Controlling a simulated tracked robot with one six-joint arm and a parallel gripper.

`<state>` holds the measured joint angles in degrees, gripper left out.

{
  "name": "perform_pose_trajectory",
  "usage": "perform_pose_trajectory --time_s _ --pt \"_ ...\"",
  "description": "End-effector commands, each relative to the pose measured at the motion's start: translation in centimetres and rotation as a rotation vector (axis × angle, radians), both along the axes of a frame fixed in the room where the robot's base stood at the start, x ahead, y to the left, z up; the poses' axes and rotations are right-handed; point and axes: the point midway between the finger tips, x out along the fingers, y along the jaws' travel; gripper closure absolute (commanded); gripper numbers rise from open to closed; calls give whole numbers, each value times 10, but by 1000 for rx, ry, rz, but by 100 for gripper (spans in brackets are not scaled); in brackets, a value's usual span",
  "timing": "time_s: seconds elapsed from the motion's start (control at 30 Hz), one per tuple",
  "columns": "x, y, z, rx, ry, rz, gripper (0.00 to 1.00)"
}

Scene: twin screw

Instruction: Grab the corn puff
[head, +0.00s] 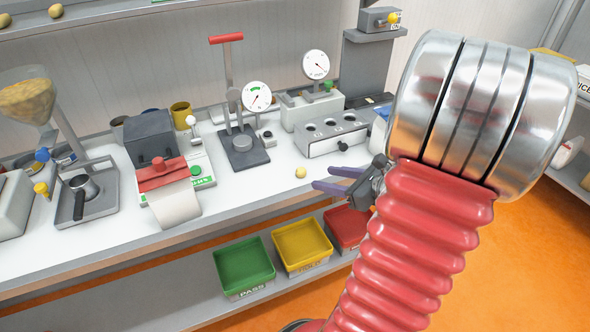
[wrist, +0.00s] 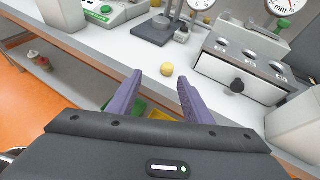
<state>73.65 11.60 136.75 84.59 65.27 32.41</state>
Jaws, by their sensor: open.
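The corn puff (head: 300,172) is a small round yellow piece on the white counter, in front of the grey box with round holes. In the wrist view the corn puff (wrist: 167,70) lies ahead of the fingertips, between their lines and a little right of the middle. My gripper (head: 322,180) has purple fingers and is at the counter's front edge, just right of and in front of the puff. In the wrist view my gripper (wrist: 160,77) is open, with nothing between its fingers.
A grey box with round holes (head: 333,135) stands behind the puff. A press with a red handle (head: 240,150) stands behind left. Green (head: 244,267), yellow (head: 301,246) and red (head: 345,228) bins sit on the lower shelf. The counter around the puff is clear.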

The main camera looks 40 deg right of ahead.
Motion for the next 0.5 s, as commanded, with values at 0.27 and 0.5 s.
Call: perform_pose_trajectory --time_s 0.27,0.5 --pt "-8 -18 -3 42 -18 -71 54" --pt "-6 -17 -4 41 -17 -68 54"
